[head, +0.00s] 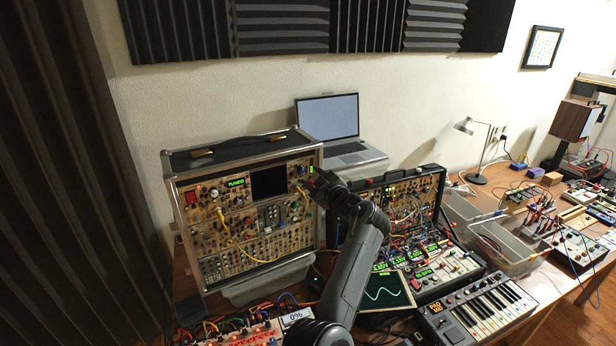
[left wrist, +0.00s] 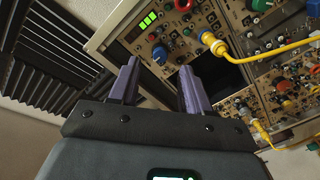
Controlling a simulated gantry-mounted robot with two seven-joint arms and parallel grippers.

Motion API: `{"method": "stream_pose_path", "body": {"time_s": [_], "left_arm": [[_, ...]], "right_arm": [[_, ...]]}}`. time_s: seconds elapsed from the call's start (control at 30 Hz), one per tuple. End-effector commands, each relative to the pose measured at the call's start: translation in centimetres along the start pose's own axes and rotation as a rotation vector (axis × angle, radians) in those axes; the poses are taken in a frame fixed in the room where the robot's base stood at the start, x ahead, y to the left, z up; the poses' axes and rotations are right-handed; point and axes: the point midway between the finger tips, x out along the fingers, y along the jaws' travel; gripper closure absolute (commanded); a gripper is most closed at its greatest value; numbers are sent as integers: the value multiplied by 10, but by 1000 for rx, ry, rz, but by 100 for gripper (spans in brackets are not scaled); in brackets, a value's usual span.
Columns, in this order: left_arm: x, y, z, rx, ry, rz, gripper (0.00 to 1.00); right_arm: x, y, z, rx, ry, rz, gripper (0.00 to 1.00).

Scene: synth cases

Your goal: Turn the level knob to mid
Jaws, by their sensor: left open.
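The synth case (head: 240,205) stands upright at the left of the table. My left gripper (head: 313,183) is at the upper right of its front panel in the head view and covers part of it. In the left wrist view my left gripper (left wrist: 159,67) has its two purple fingers apart, with nothing held. A blue-capped knob (left wrist: 160,54) shows in the gap between the fingertips, beside a green bar display (left wrist: 147,22). The bar display also shows in the head view (head: 311,169). No label is readable, so I cannot tell which knob is the level knob. My right gripper is not in view.
Yellow cables (left wrist: 265,50) plug into the panel close to the fingers. A laptop (head: 335,130) stands behind. A second patched case (head: 405,195), an oscilloscope screen (head: 385,292) and a keyboard (head: 480,310) lie to the right. A small "0%" display (head: 298,316) is at the front.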

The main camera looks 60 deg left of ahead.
Motion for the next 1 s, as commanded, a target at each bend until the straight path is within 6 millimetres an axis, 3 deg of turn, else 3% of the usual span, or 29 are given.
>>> {"method": "stream_pose_path", "body": {"time_s": [0.2, 0.4, 1.0], "left_arm": [[-39, -1, 2, -2, -2, 2, 52], [-61, 0, 1, -1, 0, 1, 52], [-69, -1, 0, 1, 0, 0, 52]], "right_arm": [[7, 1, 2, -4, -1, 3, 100], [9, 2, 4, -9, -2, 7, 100], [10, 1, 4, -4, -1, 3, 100]]}}
